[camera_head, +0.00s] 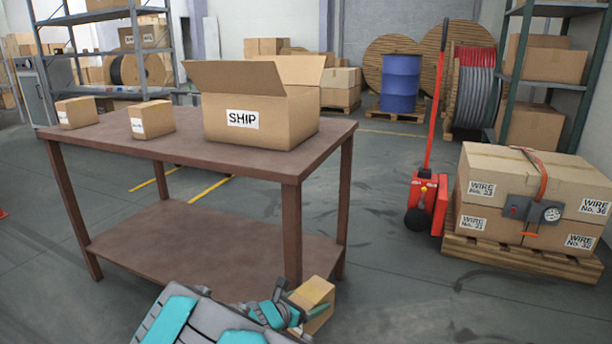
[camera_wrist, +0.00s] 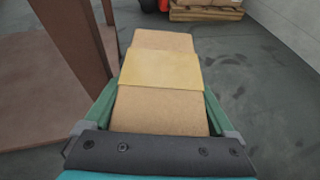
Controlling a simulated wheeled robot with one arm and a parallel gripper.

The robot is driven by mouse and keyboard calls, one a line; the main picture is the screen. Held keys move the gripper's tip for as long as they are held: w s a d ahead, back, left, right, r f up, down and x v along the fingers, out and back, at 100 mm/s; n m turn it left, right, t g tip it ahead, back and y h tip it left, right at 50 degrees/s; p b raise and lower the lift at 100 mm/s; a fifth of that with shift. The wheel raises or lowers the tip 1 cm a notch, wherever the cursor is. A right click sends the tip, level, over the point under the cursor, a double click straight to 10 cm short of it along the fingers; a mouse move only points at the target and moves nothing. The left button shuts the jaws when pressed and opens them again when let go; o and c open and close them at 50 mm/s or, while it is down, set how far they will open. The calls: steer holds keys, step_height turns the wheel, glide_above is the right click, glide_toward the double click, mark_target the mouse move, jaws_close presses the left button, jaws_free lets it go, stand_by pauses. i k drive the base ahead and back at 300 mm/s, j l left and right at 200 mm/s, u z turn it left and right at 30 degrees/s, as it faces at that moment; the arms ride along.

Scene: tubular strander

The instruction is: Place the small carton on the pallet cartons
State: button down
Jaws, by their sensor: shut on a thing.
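My gripper (camera_head: 287,303) is at the lower middle of the head view, in front of the table's near right leg. It is shut on a small carton (camera_head: 315,297), a brown box with a paler tape band. In the wrist view the small carton (camera_wrist: 160,108) fills the space between the two green fingers. The pallet cartons (camera_head: 500,165) stand at the right of the head view, stacked on a wooden pallet (camera_head: 515,254), with WIRE labels and a strap. The pallet also shows at the top of the wrist view (camera_wrist: 206,14). The carton is apart from them.
A brown table (camera_head: 160,165) holds an open SHIP box (camera_head: 262,122) and two small boxes (camera_head: 152,120), (camera_head: 76,112). A red pallet jack (camera_head: 428,200) stands left of the pallet. A strapping tool (camera_head: 532,211) hangs on the cartons' front.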

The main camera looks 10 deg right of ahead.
mark_target(495, 159)
steer(key=i+l, duration=0.25)
steer(key=l, duration=0.15)
steer(key=i+l, duration=0.3)
steer(key=i+l+z, duration=0.1)
steer(key=i+l, duration=0.15)
steer(key=l, duration=0.25)
